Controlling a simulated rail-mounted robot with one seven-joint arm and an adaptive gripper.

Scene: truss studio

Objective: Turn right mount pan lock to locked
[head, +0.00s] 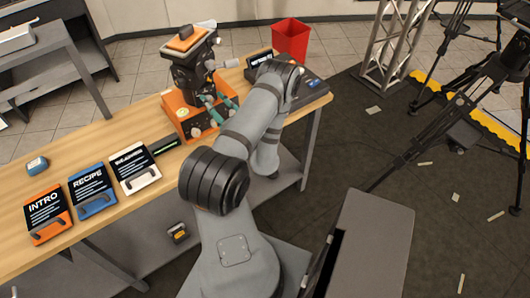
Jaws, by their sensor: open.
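A dark camera mount (190,72) with an orange top plate stands upright on an orange base box (181,112) at the back of the workbench. A silver cylindrical part (228,63) sticks out from the mount's right side. Pale round knobs (196,132) sit on the front of the box. I cannot make out which part is the pan lock or how it is set. My gripper (212,107) shows as two teal fingers, apart and empty, in front of the mount's lower part. My own arm hides the gripper's body, and contact with the mount cannot be told.
Three labelled cases, orange (48,213), blue (92,190) and white (134,167), lie on the wooden workbench (95,135). A dark console (300,92) is at its right end, with a red bin (291,40) behind. A black tripod (455,110) stands on the right floor.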

